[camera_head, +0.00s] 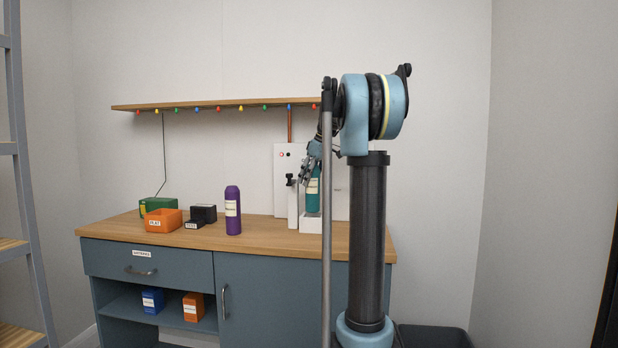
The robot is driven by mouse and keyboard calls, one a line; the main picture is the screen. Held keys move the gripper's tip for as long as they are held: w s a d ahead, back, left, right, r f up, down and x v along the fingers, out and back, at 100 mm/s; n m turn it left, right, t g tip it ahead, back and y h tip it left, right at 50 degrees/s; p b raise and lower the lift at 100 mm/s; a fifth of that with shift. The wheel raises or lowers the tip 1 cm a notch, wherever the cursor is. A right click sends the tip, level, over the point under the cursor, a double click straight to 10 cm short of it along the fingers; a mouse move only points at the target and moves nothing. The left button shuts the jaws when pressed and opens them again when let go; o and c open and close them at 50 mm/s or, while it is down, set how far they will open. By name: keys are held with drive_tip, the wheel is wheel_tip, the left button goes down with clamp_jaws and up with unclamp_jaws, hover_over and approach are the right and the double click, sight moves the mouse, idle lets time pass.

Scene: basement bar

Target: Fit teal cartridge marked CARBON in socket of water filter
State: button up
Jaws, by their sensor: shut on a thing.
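The teal cartridge (313,197) stands upright at the right of the counter, with a pale label on its upper part. My gripper (312,175) is shut on its upper part. The cartridge's lower end is at or just above a white box-like base (311,224); I cannot tell whether it touches or sits in it. The white water filter panel (286,180) stands against the wall just behind and left, with a black tap on its front. The socket itself is not clearly visible, and my arm hides part of this area.
A purple bottle-like cylinder (233,211) stands on the wooden counter (265,229) left of the filter. An orange bin (163,221), a green box (158,205) and black boxes (203,213) are further left. A shelf (220,104) with coloured bulbs hangs above. The counter's front middle is clear.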

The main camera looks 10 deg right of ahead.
sight(319, 168)
drive_tip(key=shift+f, duration=3.7)
drive_tip(key=o, duration=1.4)
drive_tip(key=shift+c, duration=0.2)
drive_tip(key=v, duration=1.2)
